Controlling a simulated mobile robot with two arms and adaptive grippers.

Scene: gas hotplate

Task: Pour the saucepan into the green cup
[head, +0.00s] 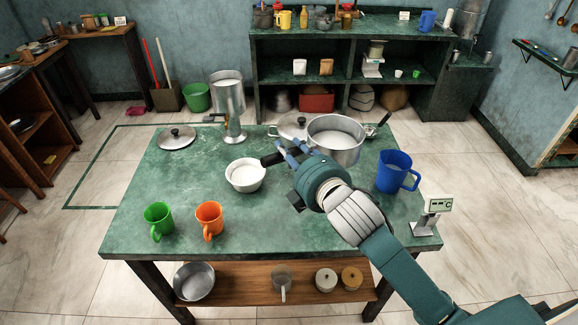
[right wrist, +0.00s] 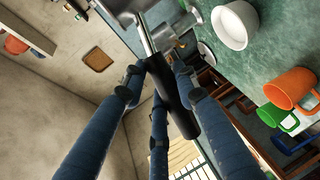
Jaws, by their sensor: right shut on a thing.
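The steel saucepan (head: 335,138) is at the right back of the green table, with white contents and its black handle (head: 271,159) pointing left. It looks upright; I cannot tell whether it touches the tabletop. My right gripper (head: 284,153) is shut on the black handle, which also shows between the fingers in the right wrist view (right wrist: 178,105). The green cup (head: 158,220) stands upright at the table's front left, well apart from the saucepan. It also shows in the right wrist view (right wrist: 275,116). My left gripper is not in view.
An orange cup (head: 209,219) stands just right of the green cup. A white bowl (head: 245,175) is between the cups and saucepan. A metal urn (head: 228,100), lids (head: 177,137), a blue jug (head: 394,172) and a small display (head: 436,206) stand around the table.

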